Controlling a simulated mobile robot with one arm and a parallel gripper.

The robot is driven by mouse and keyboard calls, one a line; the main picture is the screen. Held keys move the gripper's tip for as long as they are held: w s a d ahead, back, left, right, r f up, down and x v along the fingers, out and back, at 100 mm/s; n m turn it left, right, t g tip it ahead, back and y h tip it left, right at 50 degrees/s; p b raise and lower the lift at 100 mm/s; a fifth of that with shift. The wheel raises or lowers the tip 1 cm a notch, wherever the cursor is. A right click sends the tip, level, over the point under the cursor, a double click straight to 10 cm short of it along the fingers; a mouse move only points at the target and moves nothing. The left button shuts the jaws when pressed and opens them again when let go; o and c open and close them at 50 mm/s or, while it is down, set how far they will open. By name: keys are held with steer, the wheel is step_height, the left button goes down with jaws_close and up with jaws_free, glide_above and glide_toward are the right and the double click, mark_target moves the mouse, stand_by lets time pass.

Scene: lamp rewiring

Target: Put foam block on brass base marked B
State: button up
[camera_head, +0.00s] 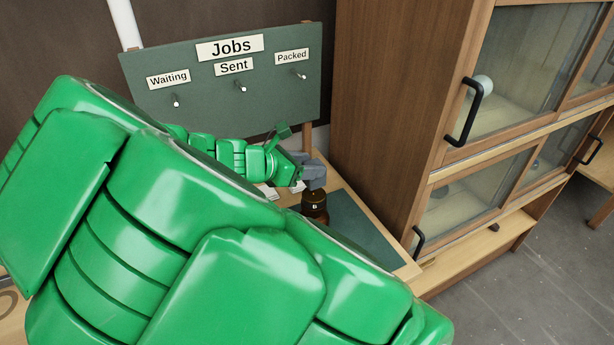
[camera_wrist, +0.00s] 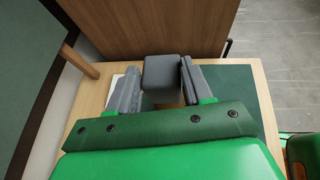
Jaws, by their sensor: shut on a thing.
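The grey foam block (camera_wrist: 163,76) sits between the two grey fingers of my gripper (camera_wrist: 160,72) in the wrist view. My gripper (camera_head: 303,170) is shut on the block and also shows at the far end of my green arm in the head view. The dark brass base marked B (camera_head: 315,208) stands upright on the table just below the gripper and block in the head view. I cannot tell whether the block touches it. My arm partly hides the table around the base, and the base's mark faces the head camera.
The wooden table (camera_wrist: 262,90) carries a dark green mat (camera_head: 362,228). A green Jobs board (camera_head: 220,105) with hooks stands behind. A tall wooden cabinet (camera_head: 385,100) with glass doors rises to the right. A brown thing (camera_wrist: 305,155) shows at the wrist view's right edge.

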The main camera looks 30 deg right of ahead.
mark_target(307, 187)
steer(key=shift+f, duration=1.6)
steer(key=o, duration=1)
steer(key=shift+f, duration=0.1)
steer(key=shift+a+r, duration=0.2)
steer(key=shift+r, duration=0.05)
steer(key=v, duration=1.1)
steer(key=shift+s+a+r, duration=0.1)
steer(key=shift+a, duration=0.2)
